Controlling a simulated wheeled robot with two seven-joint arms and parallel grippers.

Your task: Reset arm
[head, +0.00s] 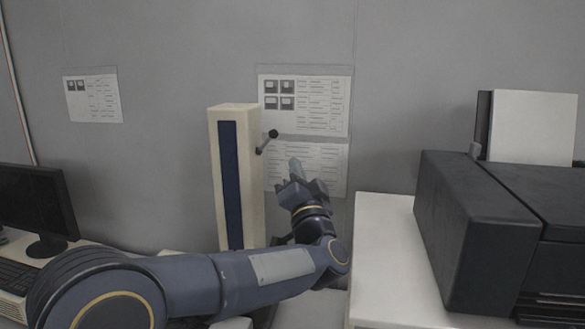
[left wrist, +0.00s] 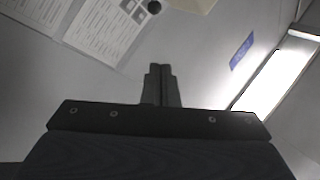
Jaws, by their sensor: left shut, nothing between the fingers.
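My left arm comes in from the lower left in the head view and reaches up toward the middle. My left gripper (head: 295,170) points upward, just right of a tall cream device (head: 239,175) with a dark blue front strip. The left wrist view shows its fingers (left wrist: 161,72) shut together with nothing between them. A small lever with a black knob (head: 267,141) sticks out of the device's right side, above and left of the gripper, apart from it. The knob also shows at the top of the left wrist view (left wrist: 154,7). My right gripper is not in view.
A black printer (head: 480,230) with white paper stands on a white table (head: 385,250) at the right. A monitor (head: 38,205) and keyboard (head: 12,277) are at the left. Printed sheets (head: 305,100) hang on the grey wall behind the device.

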